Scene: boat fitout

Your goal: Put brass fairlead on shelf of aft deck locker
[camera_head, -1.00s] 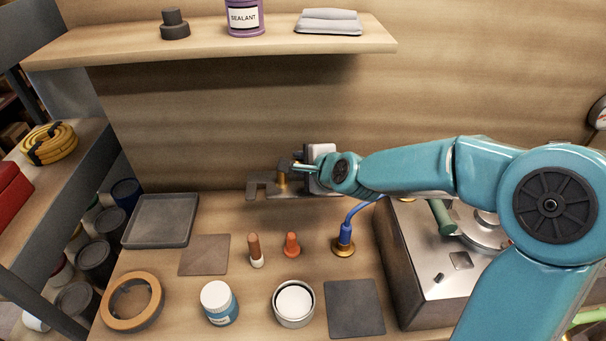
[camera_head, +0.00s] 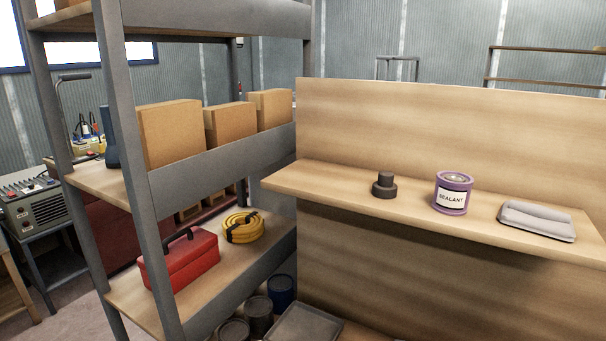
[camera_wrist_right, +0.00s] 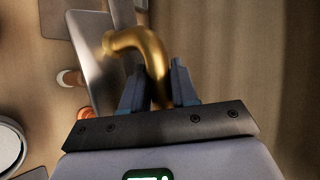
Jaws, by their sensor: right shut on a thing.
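A curved brass piece, which I take to be the brass fairlead (camera_wrist_right: 147,45), stands between the fingers of my right gripper (camera_wrist_right: 158,72) in the right wrist view. The gripper is shut on its straight lower part, and its bent end points left. In the head view the wooden locker shelf (camera_head: 330,182) runs along a wooden back panel. It carries a dark stepped fitting (camera_head: 384,186), a purple sealant can (camera_head: 452,193) and a folded grey cloth (camera_head: 537,220). Neither gripper shows in the head view.
A grey rack (camera_head: 222,155) stands left of the shelf, with cardboard boxes (camera_head: 171,133), a red toolbox (camera_head: 180,262) and a yellow coil (camera_head: 243,228). Bare shelf shows left of the dark fitting and between the items. A grey tray (camera_head: 300,325) lies below.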

